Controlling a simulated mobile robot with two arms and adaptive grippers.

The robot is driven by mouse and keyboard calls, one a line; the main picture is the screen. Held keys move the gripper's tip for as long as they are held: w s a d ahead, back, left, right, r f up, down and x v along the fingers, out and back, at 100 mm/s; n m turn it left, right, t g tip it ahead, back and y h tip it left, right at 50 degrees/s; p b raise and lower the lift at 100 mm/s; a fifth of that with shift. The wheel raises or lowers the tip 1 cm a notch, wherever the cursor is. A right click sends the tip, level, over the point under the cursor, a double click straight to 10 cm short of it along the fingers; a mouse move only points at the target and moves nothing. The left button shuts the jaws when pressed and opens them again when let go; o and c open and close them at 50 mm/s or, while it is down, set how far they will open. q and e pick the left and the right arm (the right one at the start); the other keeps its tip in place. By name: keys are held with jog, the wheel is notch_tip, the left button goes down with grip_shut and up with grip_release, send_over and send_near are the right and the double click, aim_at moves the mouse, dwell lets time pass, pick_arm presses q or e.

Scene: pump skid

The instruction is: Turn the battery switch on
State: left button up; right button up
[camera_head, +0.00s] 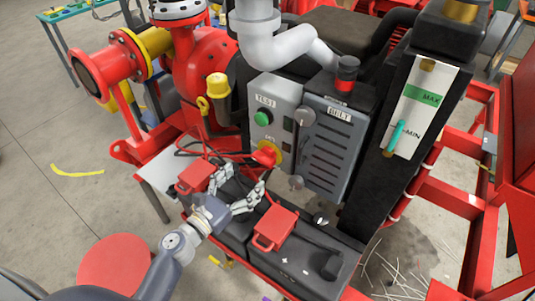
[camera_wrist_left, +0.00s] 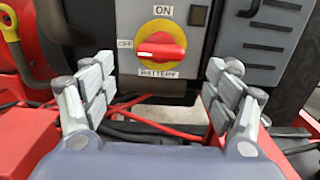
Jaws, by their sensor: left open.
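The battery switch (camera_head: 267,154) is a red knob on a yellow round plate, low on the grey control panel. In the left wrist view the battery switch (camera_wrist_left: 162,46) has ON above it, OFF at its left and BATTERY below. Its red handle lies level, with a white mark at its left end, towards OFF. My left gripper (camera_head: 243,175) is open and empty, in front of and a little below the knob. In the left wrist view its two fingers stand left and right of the knob, apart from it. My right gripper is not in view.
A green TEST button (camera_head: 262,118) sits higher on the panel. A louvred grey box (camera_head: 332,148) adjoins it at the right. Black batteries with red terminal covers (camera_head: 275,227) and red cables (camera_wrist_left: 138,103) lie below the switch. A white pipe (camera_head: 268,45) passes above.

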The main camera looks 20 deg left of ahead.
aim_at(260, 162)
pick_arm(q)
jog(key=x, duration=0.3)
jog(key=p+x, duration=0.1)
jog(key=shift+w+d+r, duration=0.1)
jog(key=shift+w+r, duration=0.05)
jog(key=shift+r, duration=0.2)
jog(key=x, duration=0.3)
jog(key=shift+f, duration=0.25)
jog(key=shift+p+x, duration=0.3)
jog(key=shift+x, duration=0.45)
jog(key=shift+w+d, duration=0.1)
jog(key=shift+w, duration=0.15)
jog(key=shift+f, duration=0.1)
jog(key=shift+c, duration=1.1)
jog(key=c, duration=0.8)
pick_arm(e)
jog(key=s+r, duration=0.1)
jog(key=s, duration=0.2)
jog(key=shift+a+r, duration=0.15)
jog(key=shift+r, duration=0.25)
